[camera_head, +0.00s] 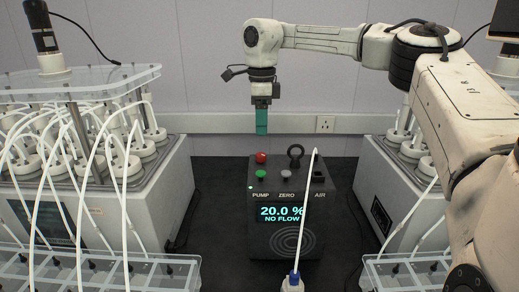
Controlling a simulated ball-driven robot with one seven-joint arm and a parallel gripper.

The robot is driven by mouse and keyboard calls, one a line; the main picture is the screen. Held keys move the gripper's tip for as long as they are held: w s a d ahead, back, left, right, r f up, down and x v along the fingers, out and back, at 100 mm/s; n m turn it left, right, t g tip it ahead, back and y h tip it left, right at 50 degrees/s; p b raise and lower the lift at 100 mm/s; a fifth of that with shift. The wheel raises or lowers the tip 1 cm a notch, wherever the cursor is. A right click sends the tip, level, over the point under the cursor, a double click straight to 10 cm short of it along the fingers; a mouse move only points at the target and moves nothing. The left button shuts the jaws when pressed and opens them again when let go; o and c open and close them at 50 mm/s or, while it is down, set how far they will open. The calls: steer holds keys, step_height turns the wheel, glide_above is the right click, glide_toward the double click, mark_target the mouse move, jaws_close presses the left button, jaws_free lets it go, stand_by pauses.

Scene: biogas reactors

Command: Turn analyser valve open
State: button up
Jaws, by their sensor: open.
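The black analyser (258,235) stands on the dark bench in the middle. Its lit display (282,214) reads "20.0 %" and "NO FLOW". On its top are a red button (261,158), a green button (261,174), a grey button (287,175) and an upright black ring (295,152). A white fitting with a blue part (293,279) is at the bottom edge, partly cut off, below a thin white tube (307,215). I cannot tell for certain which part is the valve. My gripper (262,122) is open and empty, pointing down with teal fingers above and behind the analyser, touching nothing.
Reactor units with many white tubes stand at left (140,200) and right (385,195). Clear racks (100,268) and (415,270) lie before them. A wall with a socket (325,124) is behind. Dark bench (215,185) is free beside the analyser.

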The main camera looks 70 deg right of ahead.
mark_target(261, 154)
step_height(261, 154, down, 9)
steer(key=shift+a+f+p, duration=0.1)
steer(key=shift+p, duration=0.6)
steer(key=c, duration=1)
